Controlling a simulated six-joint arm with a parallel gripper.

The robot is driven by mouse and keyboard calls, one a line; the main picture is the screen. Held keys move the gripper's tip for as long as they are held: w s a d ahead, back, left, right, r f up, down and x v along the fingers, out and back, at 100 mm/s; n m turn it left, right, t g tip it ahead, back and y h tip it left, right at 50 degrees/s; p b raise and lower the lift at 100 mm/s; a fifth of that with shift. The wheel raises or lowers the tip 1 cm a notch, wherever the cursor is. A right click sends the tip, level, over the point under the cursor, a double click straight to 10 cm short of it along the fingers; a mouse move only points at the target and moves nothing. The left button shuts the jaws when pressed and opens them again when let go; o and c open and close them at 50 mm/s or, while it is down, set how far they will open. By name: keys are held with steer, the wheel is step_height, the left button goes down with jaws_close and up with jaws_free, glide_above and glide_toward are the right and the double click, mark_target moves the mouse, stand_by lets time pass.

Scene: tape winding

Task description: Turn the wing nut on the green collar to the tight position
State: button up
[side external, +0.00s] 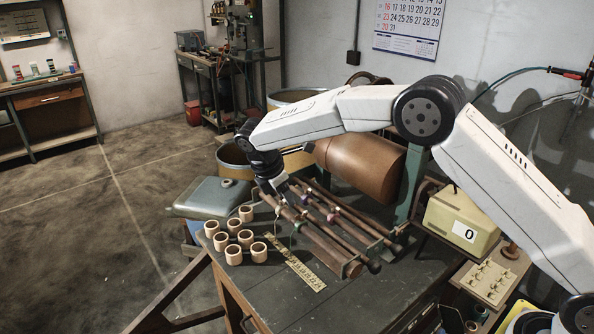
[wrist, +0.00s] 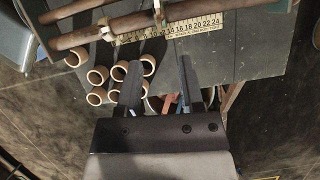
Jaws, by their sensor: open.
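Several dark rods (side external: 325,240) lie side by side on the bench, with small coloured collars along them. One collar on the front rod looks greenish (side external: 298,224), but it is too small to make out its wing nut or the nut's angle. My gripper (side external: 287,202) is over the left end of the rods in the side view and partly blends with them. In the wrist view my gripper (wrist: 159,82) has its two dark fingers apart with nothing between them. A rod with two collar fittings (wrist: 107,30) crosses the top of that view, beyond the fingertips.
Several pale wooden rings (side external: 234,236) stand left of the rods. A yellow ruler (side external: 295,262) lies in front of them. A large brown roll (side external: 360,165) and a green upright stand behind. A box reading 0 (side external: 461,222) is at right.

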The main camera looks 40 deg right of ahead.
mark_target(296, 216)
steer(key=shift+f, duration=0.1)
steer(key=shift+x, duration=3.8)
jaws_close()
